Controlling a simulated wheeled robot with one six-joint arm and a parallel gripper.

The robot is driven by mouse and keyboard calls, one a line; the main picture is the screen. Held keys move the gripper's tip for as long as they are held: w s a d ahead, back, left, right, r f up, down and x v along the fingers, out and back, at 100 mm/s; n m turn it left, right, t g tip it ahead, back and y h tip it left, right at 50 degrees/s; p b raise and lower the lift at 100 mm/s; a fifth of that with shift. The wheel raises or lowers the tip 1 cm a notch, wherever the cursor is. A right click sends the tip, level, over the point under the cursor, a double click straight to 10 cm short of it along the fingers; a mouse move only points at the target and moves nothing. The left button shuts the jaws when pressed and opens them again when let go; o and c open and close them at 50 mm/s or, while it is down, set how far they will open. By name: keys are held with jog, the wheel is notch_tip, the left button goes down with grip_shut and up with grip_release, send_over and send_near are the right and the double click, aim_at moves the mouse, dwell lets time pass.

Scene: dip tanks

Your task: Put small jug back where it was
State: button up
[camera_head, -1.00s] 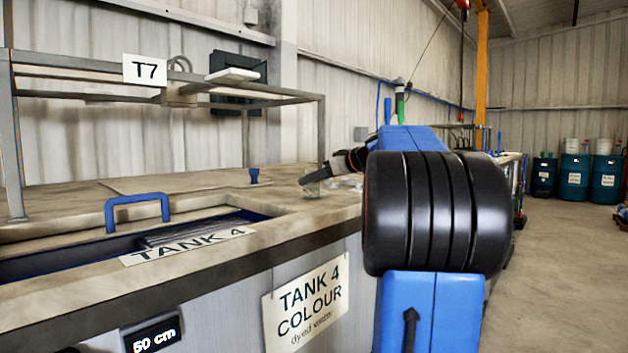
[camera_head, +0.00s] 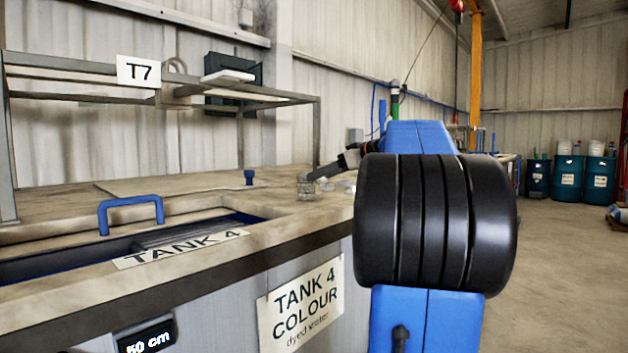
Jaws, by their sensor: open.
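A small clear vessel, which looks like the small jug (camera_head: 305,188), stands on the worktop near its right-hand edge, beyond the open tank. My gripper (camera_head: 314,176) is open, right beside and slightly above the vessel's right side. The gripper is small in the picture, so I cannot tell whether its fingers touch the vessel. My own arm hides the area to the right.
Other small clear items (camera_head: 342,186) lie just right of the vessel. A small blue knob (camera_head: 249,177) stands left of it. A metal frame labelled T7 (camera_head: 138,70) rises over the worktop. Blue drums (camera_head: 570,179) stand far right.

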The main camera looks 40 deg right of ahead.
jog(key=shift+v, duration=2.7)
